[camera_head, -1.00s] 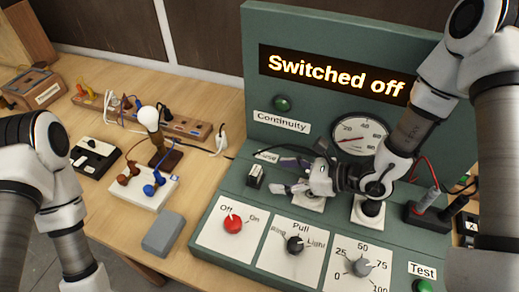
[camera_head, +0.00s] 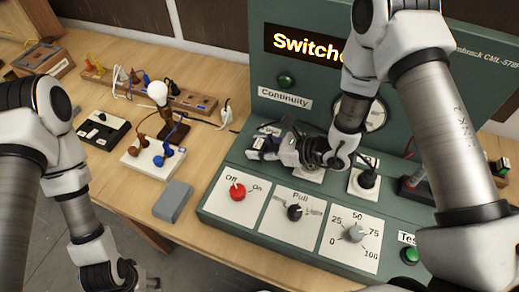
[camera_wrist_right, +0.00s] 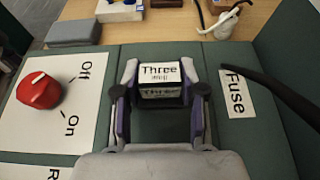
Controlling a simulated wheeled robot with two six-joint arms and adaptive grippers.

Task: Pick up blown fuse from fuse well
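The fuse (camera_wrist_right: 161,76) is a black block with a white label that reads "Three" on its first line. It sits between the two fingertips of my right gripper (camera_wrist_right: 160,68) in the right wrist view, with no clear gap at either side, so the gripper looks shut on it. The fuse well beneath is hidden by the fuse and gripper. In the head view my right gripper (camera_head: 268,148) lies low over the green panel, below the Continuity label. The "Fuse" label (camera_wrist_right: 236,92) is right of the gripper in the wrist view. My left gripper (camera_head: 146,284) is only partly visible at the bottom.
The red Off/On knob (camera_wrist_right: 40,90) is left of my right gripper. A black cable (camera_wrist_right: 270,85) arches close on its right. A grey block (camera_head: 173,201), a bulb (camera_head: 157,92) and a black switch box (camera_head: 104,130) stand on the wooden table.

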